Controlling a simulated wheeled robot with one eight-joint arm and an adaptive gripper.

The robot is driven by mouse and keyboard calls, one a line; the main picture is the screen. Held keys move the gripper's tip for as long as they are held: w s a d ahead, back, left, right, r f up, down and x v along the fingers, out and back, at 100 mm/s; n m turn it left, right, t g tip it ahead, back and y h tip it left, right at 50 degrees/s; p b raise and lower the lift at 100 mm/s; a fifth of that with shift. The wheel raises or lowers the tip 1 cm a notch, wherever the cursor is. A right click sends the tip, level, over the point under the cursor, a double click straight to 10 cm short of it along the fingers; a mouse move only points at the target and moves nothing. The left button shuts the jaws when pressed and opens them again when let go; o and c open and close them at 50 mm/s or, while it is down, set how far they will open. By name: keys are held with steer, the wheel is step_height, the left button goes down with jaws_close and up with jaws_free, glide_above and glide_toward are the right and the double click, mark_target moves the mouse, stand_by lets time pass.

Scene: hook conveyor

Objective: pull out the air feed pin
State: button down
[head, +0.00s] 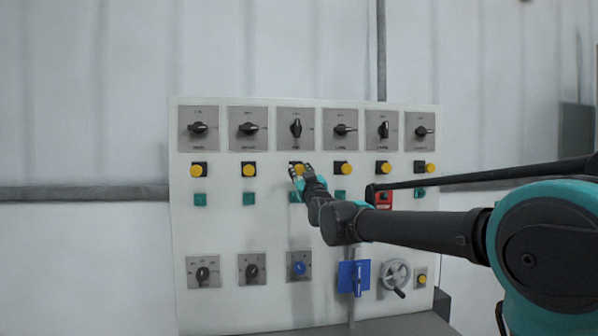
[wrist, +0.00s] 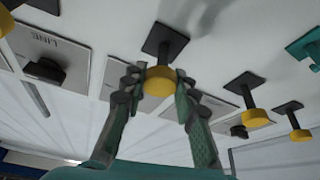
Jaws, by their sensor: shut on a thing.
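A row of yellow-headed pins on black square bases runs across the white panel (head: 225,228). My gripper (head: 302,174) is at the third yellow pin (head: 298,169) from the left, under the third rotary switch, in the head view. In the wrist view, my gripper (wrist: 158,82) has its two fingers on either side of that yellow pin head (wrist: 159,80), shut on it. Its black base (wrist: 164,42) shows behind it. I cannot read a label naming it as the air feed pin.
Neighbouring yellow pins stand close on both sides, at left (head: 249,169) and right (head: 342,168). A row of rotary switches (head: 296,128) is above. Green buttons (head: 249,198) are below. A blue lever (head: 354,277) and a handwheel (head: 395,274) sit lower right.

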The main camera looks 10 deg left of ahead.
steer(key=c, duration=1.1)
jaws_free()
steer(key=shift+s, duration=0.15)
steer(key=shift+c, duration=0.2)
steer(key=v, duration=1.2)
steer(key=s+d+f+m+g+h, duration=0.1)
steer(key=d+f+g+h, duration=0.2)
steer(key=f, duration=0.8)
steer(key=s+d+f+m+g+h, duration=0.1)
steer(key=s+d+f+g, duration=0.15)
steer(key=d+f, duration=0.55)
steer(key=s+d+f+m+g+h, duration=0.1)
steer(key=d+f+g, duration=0.15)
steer(key=f, duration=1.05)
steer(key=s+d+f+m+g+h, duration=0.1)
steer(key=s+d+f+g, duration=0.3)
steer(key=s+f, duration=0.6)
steer(key=s+d+f+m+g+h, duration=0.2)
steer(key=s+d+f, duration=0.4)
steer(key=s+f, duration=0.4)
steer(key=m+g, duration=0.1)
steer(key=g, duration=0.1)
steer(key=shift+d+f+m+g, duration=0.3)
steer(key=shift+f, duration=0.05)
